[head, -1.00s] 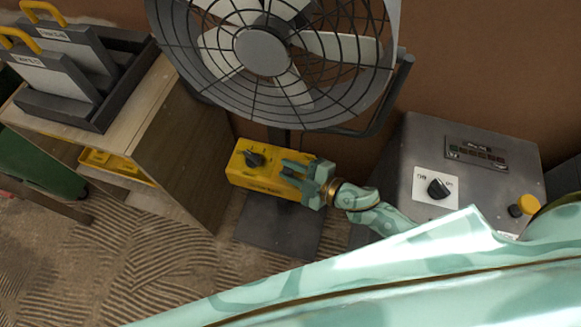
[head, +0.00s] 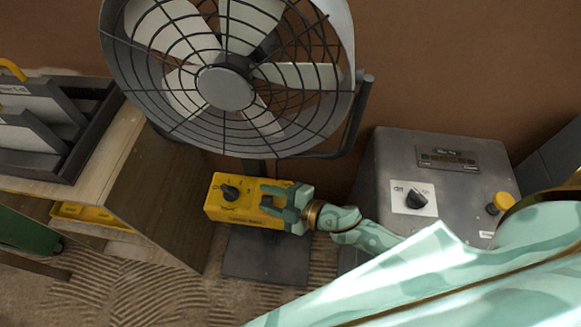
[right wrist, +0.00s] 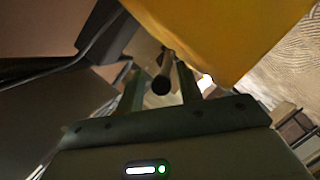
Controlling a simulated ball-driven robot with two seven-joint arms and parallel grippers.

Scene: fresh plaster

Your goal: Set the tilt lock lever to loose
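A short lever with a dark round end (right wrist: 161,84) shows in the right wrist view, beside the yellow control box (right wrist: 235,35); it looks like the tilt lock lever. No marking for loose is readable. My right gripper (right wrist: 158,72) is open, with one finger on each side of the lever; I cannot tell whether they touch it. In the head view the yellow control box (head: 213,205) sits on the fan stand and carries a black knob (head: 230,192). My right gripper (head: 267,199) is at its right end and hides the lever there. My left gripper is not in view.
The caged fan (head: 226,88) rises just above the box. A grey cabinet (head: 370,165) with a black knob (head: 416,199) and yellow button (head: 502,201) stands right. A wooden cabinet (head: 165,185) stands left. The grooved floor (head: 150,285) is open in front.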

